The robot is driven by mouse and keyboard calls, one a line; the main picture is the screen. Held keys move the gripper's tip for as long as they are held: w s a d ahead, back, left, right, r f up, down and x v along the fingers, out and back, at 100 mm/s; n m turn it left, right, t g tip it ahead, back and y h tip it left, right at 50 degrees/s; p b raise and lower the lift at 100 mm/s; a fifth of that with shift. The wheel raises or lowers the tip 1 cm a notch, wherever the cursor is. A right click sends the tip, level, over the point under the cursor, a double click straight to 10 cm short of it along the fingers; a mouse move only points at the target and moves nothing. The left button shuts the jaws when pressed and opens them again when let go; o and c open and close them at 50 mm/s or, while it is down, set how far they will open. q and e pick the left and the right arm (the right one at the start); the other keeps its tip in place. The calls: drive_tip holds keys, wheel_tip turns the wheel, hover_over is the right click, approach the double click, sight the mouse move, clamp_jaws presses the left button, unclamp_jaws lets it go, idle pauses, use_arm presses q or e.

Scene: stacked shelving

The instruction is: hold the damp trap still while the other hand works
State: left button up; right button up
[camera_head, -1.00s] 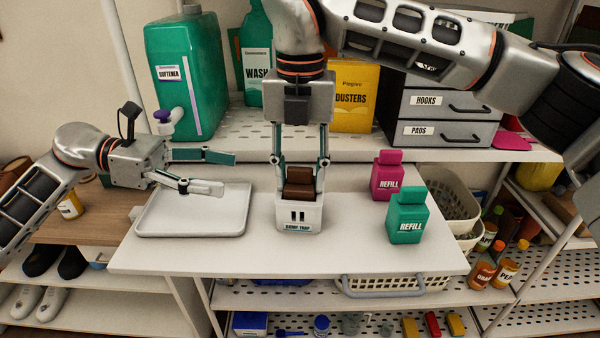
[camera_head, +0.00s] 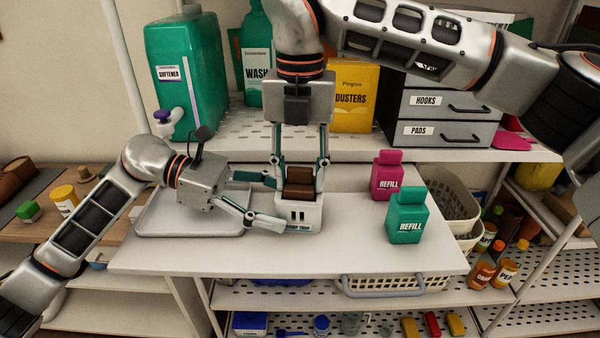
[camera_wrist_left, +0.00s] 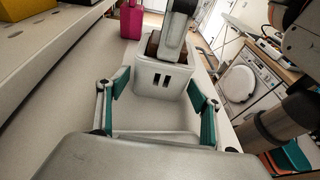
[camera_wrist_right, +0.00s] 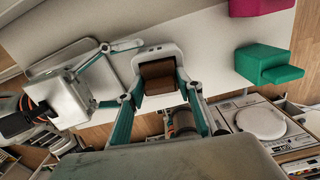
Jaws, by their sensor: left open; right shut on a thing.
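The damp trap (camera_head: 299,214), a white box with two dark slots and a brown block (camera_head: 299,183) in its open top, stands upright on the white board. In the left wrist view the trap (camera_wrist_left: 162,78) lies between and beyond the spread fingers; contact cannot be told.
A grey tray (camera_head: 160,226) lies left of the trap, partly under my left arm. A pink refill bottle (camera_head: 387,178) and a green refill bottle (camera_head: 407,218) stand to the right. A softener jug (camera_head: 185,75) stands behind at left. The board's front is clear.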

use_arm(q)
drive_tip(key=shift+x, duration=1.2)
drive_tip(key=c, duration=0.9)
